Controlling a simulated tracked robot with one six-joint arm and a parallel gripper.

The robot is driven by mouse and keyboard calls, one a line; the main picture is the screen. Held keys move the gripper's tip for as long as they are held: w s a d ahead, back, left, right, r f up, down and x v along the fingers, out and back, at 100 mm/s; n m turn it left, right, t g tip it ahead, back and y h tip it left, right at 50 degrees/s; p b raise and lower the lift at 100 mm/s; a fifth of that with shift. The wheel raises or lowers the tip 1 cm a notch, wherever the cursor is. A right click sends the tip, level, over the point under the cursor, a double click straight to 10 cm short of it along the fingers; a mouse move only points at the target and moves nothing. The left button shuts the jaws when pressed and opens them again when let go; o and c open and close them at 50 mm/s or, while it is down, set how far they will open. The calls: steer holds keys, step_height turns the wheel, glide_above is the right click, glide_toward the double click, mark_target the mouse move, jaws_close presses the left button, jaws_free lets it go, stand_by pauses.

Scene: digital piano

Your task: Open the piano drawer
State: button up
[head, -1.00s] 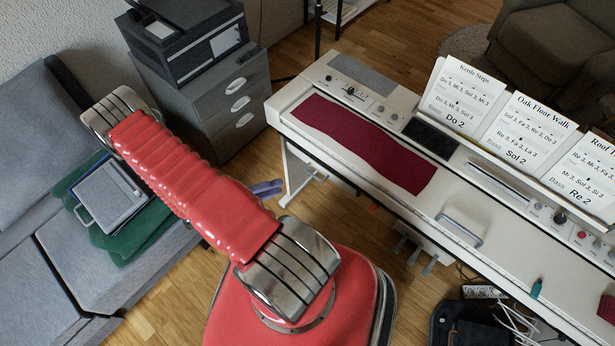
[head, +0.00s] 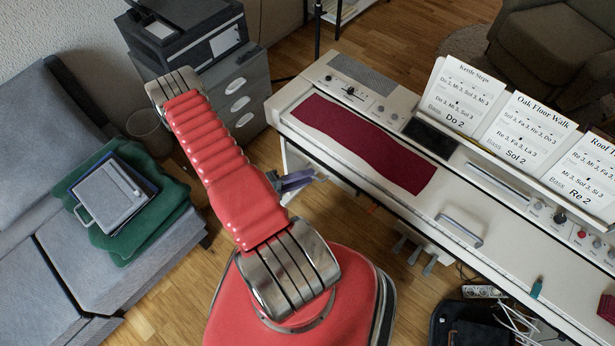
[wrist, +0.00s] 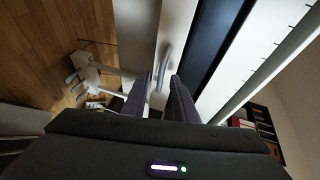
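The white digital piano (head: 540,275) runs from upper middle to lower right in the head view. A grey bar handle (head: 460,230) sits along its near side. In the wrist view a grey curved handle (wrist: 165,65) on a white panel (wrist: 176,22) shows ahead, between the lines of my two fingers; the panel looks closed. My gripper (head: 307,178) is near the piano's left end in the head view, well left of the handle. In the wrist view my gripper (wrist: 161,88) has its two dark fingers apart, with nothing held.
A dark red cloth (head: 365,142) lies on the piano. Pedals (head: 415,250) stand below it. A grey drawer cabinet (head: 235,95) with a printer (head: 185,35) stands behind my arm. A sofa (head: 75,250) is at left. Bare wood floor (head: 350,235) lies between me and the piano.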

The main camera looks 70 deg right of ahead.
steer(key=shift+s+d+f, duration=0.1)
steer(key=shift+s+d, duration=0.4)
steer(key=c, duration=0.6)
jaws_close()
steer(key=shift+f, duration=0.1)
stand_by(0.6)
